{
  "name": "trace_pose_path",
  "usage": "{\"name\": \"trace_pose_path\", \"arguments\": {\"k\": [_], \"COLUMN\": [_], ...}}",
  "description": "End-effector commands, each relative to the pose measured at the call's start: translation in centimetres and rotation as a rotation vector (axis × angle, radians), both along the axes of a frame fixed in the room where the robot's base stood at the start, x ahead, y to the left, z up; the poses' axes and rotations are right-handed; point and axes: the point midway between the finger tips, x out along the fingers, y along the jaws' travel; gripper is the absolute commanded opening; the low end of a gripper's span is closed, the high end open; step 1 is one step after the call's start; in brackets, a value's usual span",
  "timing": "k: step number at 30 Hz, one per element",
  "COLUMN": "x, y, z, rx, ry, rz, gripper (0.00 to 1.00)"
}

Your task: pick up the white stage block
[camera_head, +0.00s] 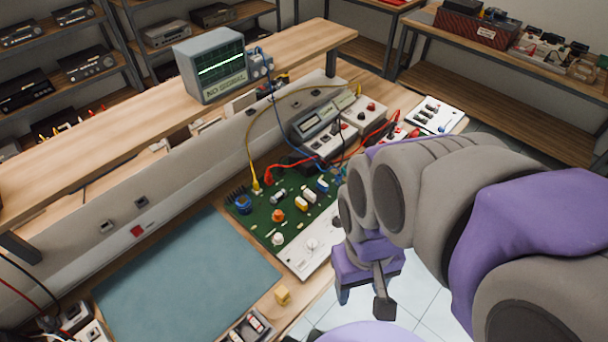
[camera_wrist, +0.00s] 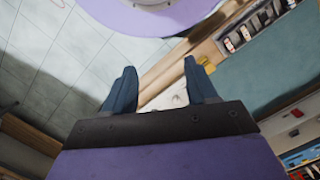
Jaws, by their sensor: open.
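A green circuit board (camera_head: 262,222) lies on the workbench, with several small parts on it in white, cream, orange and blue. A white panel (camera_head: 312,252) with knobs runs along the board's front edge. My gripper (camera_head: 363,300) is open and empty, to the right of the panel, beyond the bench edge. In the wrist view, my gripper (camera_wrist: 160,76) has its fingers spread, with a white surface (camera_wrist: 172,98) showing between them.
A teal mat (camera_head: 185,275) lies left of the board; a small yellow block (camera_head: 282,295) and a parts tray (camera_head: 247,328) are near the bench edge. Red and yellow cables run from the board to instruments (camera_head: 328,138). A monitor (camera_head: 212,65) stands on the shelf. Tiled floor is open at right.

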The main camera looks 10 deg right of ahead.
Motion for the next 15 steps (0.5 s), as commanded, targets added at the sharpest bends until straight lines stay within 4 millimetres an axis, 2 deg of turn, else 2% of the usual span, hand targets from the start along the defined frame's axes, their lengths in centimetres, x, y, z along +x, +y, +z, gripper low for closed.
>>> {"name": "trace_pose_path", "arguments": {"k": [1,8,15], "x": [1.4,9.2,17.8], "y": [0.2,1.0,1.8], "z": [0.3,1.1,0.5], "rx": [0.004,0.034,0.067], "ry": [-0.005,-0.033,-0.072], "rz": [0.028,0.19,0.33], "gripper": [0.52,0.31,0.31]}}
